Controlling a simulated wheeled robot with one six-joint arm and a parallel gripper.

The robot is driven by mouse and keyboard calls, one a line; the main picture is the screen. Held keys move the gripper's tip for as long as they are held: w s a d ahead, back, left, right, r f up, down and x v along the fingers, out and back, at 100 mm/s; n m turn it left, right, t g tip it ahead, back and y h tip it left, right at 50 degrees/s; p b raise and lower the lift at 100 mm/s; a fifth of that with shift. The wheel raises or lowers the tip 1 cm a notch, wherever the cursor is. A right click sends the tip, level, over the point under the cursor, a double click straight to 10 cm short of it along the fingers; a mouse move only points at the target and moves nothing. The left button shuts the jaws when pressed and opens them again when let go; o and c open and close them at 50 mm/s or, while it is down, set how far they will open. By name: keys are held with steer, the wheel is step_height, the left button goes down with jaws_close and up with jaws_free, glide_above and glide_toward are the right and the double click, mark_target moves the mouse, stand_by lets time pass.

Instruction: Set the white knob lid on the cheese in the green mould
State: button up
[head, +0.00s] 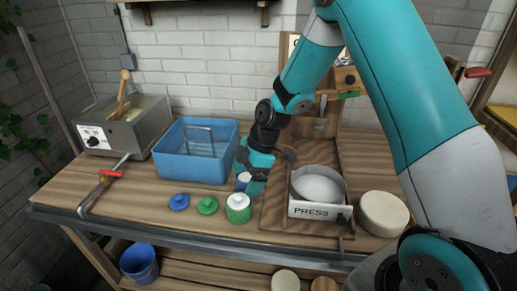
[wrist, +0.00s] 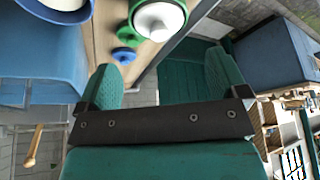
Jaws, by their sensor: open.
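The green mould (head: 238,215) stands on the bench left of the press. A white knob lid (head: 238,200) sits on top of it, inside the green rim. In the wrist view the white lid (wrist: 160,18) shows from above, ringed by the green mould (wrist: 184,30). The cheese under it is hidden. My gripper (head: 252,172) is open and empty, just above and behind the lid, apart from it. The wrist view shows the teal fingers of my gripper (wrist: 162,72) spread with nothing between them.
A blue knob lid (head: 179,202) and a green knob lid (head: 207,206) lie left of the mould. A blue mould (head: 243,178) stands behind, partly hidden by my gripper. A blue tub (head: 175,165) is farther left. The press pot (head: 306,210) and a cheese wheel (head: 383,213) are right.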

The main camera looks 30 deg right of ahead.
steer(key=b+v, duration=0.1)
steer(key=v, duration=1)
steer(key=shift+r, duration=0.25)
steer(key=s+a+r+m, duration=0.2)
steer(key=s+a+m, duration=0.1)
steer(key=s, duration=0.5)
steer(key=s+a+r+m, duration=0.3)
steer(key=s+a+m, duration=0.1)
steer(key=s, duration=0.4)
steer(key=s+a+r+m, duration=0.3)
steer(key=s+a, duration=0.1)
steer(key=s, duration=0.4)
steer(key=shift+s+a+m+h, duration=0.25)
steer(key=shift+a+m+h, duration=0.05)
